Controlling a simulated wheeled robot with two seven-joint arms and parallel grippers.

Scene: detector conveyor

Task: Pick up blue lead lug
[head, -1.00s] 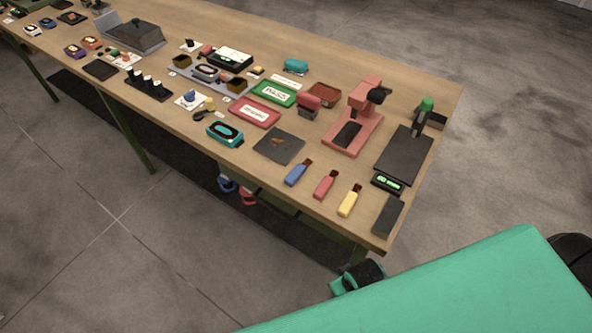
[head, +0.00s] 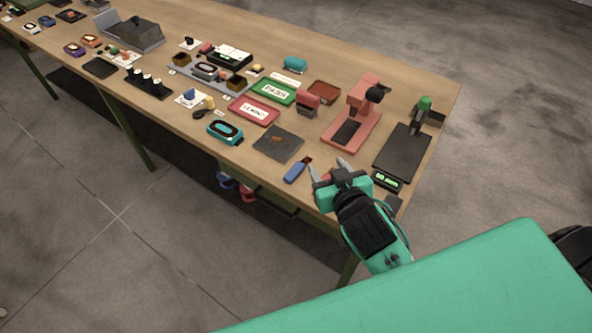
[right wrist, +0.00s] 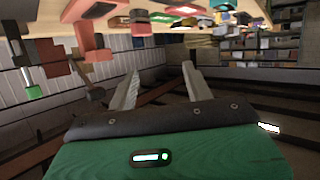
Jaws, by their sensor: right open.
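The blue lead lug (head: 294,173), a small blue block with a brown tip, lies near the front edge of the table in the head view. My right gripper (head: 327,165) is just to its right, with its fingers spread and nothing seen between them. The right wrist view also shows the open fingers (right wrist: 160,72). I cannot pick out the blue lug for certain there. The right gripper and arm hide the places where the red and yellow lugs lay. My left gripper is not in view.
A dark square mat (head: 278,143) lies left of the blue lug. A red press (head: 352,128) stands behind the gripper. A teal detector (head: 225,131) lies further left.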

